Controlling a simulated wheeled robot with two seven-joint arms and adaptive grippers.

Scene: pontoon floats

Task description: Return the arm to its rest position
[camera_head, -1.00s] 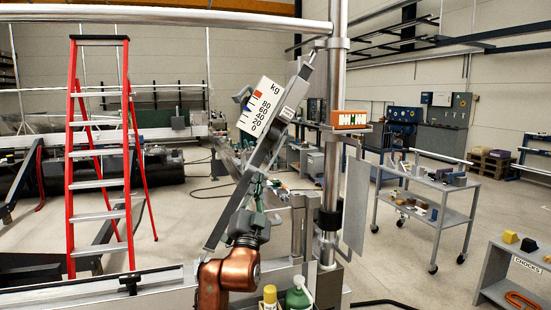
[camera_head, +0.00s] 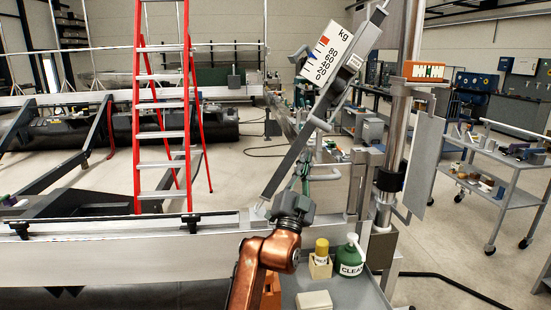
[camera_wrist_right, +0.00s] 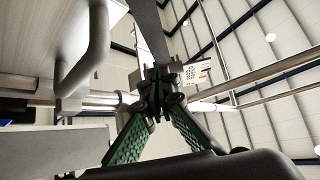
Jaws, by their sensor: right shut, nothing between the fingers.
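My right arm is copper and rises from the bottom middle of the head view. My right gripper (camera_head: 305,165) points up, beside the lower part of a slanted grey beam with a kg scale plate (camera_head: 330,54). Its fingers are small and partly hidden there. In the right wrist view the green lattice fingers of the gripper (camera_wrist_right: 163,82) come together at their tips, shut with nothing between them. Behind the tips are a metal fitting and the dark beam (camera_wrist_right: 150,32); whether they touch is hard to tell. My left gripper is out of view.
A vertical steel post (camera_head: 399,110) and an orange block (camera_head: 425,70) stand right of the beam. A tray below holds a green bottle (camera_head: 350,260) and a yellow-capped container (camera_head: 321,255). A red ladder (camera_head: 189,110) stands left, a trolley (camera_head: 505,170) right.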

